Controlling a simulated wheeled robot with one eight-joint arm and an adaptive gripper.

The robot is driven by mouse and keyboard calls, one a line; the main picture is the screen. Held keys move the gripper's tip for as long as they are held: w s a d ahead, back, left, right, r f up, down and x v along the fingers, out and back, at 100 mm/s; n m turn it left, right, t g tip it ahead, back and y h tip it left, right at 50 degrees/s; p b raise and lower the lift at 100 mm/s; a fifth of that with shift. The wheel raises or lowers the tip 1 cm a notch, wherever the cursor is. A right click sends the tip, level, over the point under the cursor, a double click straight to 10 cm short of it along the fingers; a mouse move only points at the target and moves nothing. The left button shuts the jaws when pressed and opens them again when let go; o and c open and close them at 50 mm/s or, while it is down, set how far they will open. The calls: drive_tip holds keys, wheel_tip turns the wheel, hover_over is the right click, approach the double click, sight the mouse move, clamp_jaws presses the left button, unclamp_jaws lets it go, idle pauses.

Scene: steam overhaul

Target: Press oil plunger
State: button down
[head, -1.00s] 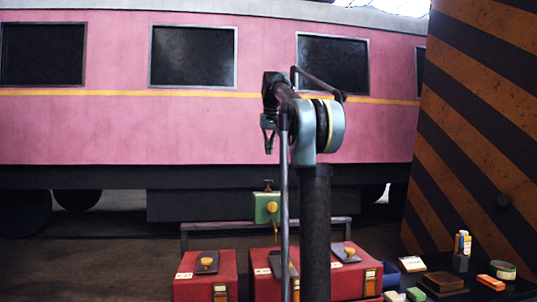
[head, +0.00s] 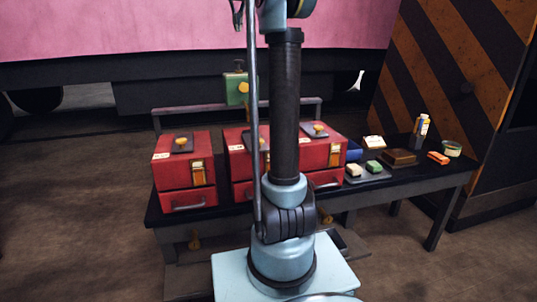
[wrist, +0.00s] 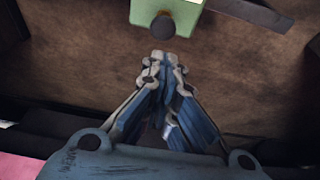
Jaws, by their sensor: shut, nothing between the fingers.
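A green box (head: 235,91) stands at the back of the dark table, on or by a grey rail, with a small dark plunger-like piece (head: 238,66) on its top and a yellow round knob at its front, partly behind my arm. In the wrist view part of the green box (wrist: 186,12) shows at the top edge, with a dark round knob (wrist: 163,27) at its near side. My gripper (wrist: 163,58) is shut and empty. Its fingertips lie just below the dark knob in that picture, apart from it; the height gap cannot be told.
Red cases (head: 180,172) with yellow knobs stand on the dark table (head: 415,180) in front of the green box. Small blocks, a bottle (head: 421,127) and a tin (head: 451,149) lie at its right. A striped panel (head: 440,80) rises at the right, a pink carriage behind.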

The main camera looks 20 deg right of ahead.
wheel_tip(320, 180, up, 3)
drive_tip(key=shift+f, duration=0.1)
idle(0.5)
hover_over(239, 62)
drive_tip(key=w, duration=0.3)
wheel_tip(239, 62, down, 12)
drive_tip(key=shift+f, duration=0.8)
